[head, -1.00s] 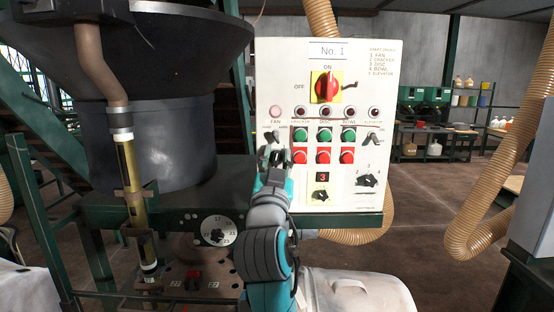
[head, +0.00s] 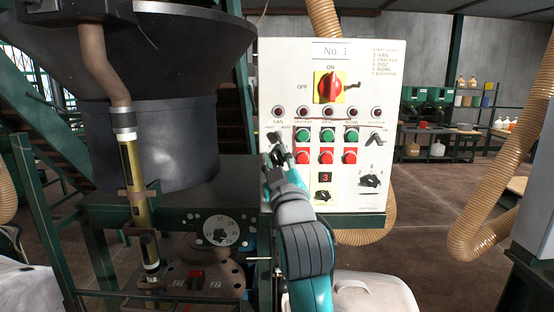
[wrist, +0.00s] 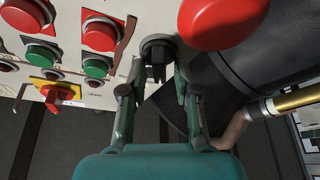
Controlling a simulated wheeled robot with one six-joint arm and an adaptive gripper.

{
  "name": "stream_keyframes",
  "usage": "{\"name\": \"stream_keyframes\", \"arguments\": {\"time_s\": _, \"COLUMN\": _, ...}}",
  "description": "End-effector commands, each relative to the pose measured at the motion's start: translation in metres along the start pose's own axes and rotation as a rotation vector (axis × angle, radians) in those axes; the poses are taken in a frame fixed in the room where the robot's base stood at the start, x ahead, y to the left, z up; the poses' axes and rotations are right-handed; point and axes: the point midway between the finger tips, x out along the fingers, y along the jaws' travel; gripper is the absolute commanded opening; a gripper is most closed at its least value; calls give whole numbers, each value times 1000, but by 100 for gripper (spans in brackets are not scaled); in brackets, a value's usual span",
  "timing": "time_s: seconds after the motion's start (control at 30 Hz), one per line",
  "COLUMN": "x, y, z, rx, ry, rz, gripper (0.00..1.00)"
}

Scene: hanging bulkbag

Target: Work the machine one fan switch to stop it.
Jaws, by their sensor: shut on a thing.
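The white machine one panel (head: 310,60) faces me, with a "No. 1" label at its top. The black fan switch (wrist: 158,46) is at the panel's left side, under the FAN lamp (head: 278,112), which looks dark. My gripper (head: 277,148) is at this switch; in the wrist view its two fingers (wrist: 158,72) are closed on either side of the black knob. My fingers partly hide the switch in the head view, so its exact pointer position is hard to read.
Green and red buttons (head: 327,156) sit just right of my gripper. The red main switch (head: 331,87) is above, and an elevator switch (head: 376,139) is at right. A dark hopper (head: 130,50) stands left, and beige hoses hang at right.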

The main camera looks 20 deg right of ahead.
Motion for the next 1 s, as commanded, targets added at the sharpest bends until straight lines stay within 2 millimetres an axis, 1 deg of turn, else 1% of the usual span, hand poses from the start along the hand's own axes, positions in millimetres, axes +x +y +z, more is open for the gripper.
{"name": "stream_keyframes", "arguments": {"time_s": 0.57, "x": 0, "y": -1, "z": 1, "rx": -29, "ry": -4, "rz": -13, "gripper": 0}}
{"name": "stream_keyframes", "arguments": {"time_s": 0.6, "x": 0, "y": -1, "z": 1, "rx": -29, "ry": -4, "rz": -13, "gripper": 38}}
{"name": "stream_keyframes", "arguments": {"time_s": 0.87, "x": 0, "y": -1, "z": 1, "rx": -28, "ry": -2, "rz": -12, "gripper": 38}}
{"name": "stream_keyframes", "arguments": {"time_s": 1.0, "x": -6, "y": -1, "z": 1, "rx": -28, "ry": -2, "rz": -13, "gripper": 38}}
